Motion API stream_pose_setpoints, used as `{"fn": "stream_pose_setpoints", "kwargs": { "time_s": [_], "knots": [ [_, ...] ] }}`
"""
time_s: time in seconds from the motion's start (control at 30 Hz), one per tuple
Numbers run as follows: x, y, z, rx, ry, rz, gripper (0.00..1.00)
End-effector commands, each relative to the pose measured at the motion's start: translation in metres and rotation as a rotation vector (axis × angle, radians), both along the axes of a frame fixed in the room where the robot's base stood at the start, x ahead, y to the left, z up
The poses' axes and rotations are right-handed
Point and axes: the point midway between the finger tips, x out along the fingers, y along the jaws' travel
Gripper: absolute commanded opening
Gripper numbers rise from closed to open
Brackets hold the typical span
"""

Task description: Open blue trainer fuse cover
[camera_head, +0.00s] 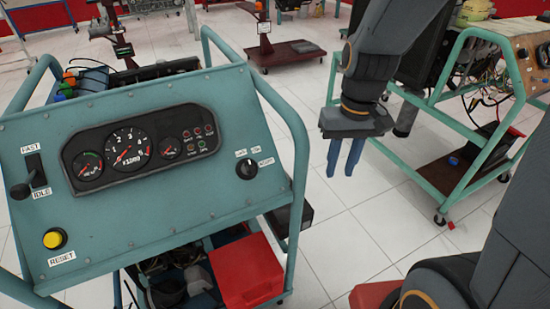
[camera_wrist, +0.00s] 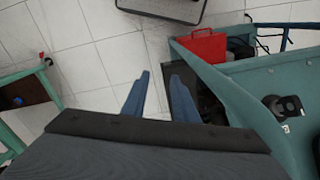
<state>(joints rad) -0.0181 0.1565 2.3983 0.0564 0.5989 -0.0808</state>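The blue trainer (camera_head: 110,215) stands at the left in the head view, with a sloped panel of gauges, a lever, a key switch and a yellow reset button. Its panel also shows at the right in the wrist view (camera_wrist: 240,95). A black box (camera_head: 304,216) sits at the trainer's right side, and a dark box shows beside my right finger in the wrist view (camera_wrist: 184,101). I cannot tell whether it is the fuse cover. My gripper (camera_head: 344,157) is in the air right of the trainer, blue fingers pointing down, apart and empty; they also show in the wrist view (camera_wrist: 160,90).
A red box (camera_head: 246,272) is low in the trainer's frame. A second green-framed trainer (camera_head: 455,185) stands at the right. A dark red wheeled stand (camera_head: 287,52) is behind. White tiled floor (camera_head: 335,225) lies open between the two trainers.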

Motion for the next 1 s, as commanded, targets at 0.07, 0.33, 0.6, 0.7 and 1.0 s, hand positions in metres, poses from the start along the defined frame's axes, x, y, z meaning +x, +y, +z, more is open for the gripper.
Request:
{"fn": "stream_pose_setpoints", "kwargs": {
  "time_s": [0.07,0.33,0.6,0.7,1.0],
  "knots": [
    [0.031,0.009,0.001,0.015,0.012,0.036,0.26],
    [0.126,0.043,-0.025,0.071,0.026,0.162,0.26],
    [0.195,0.075,-0.076,0.128,0.030,0.275,0.26],
    [0.210,0.084,-0.093,0.145,0.030,0.304,0.26],
    [0.225,0.096,-0.119,0.164,0.028,0.341,0.26]
  ]
}}
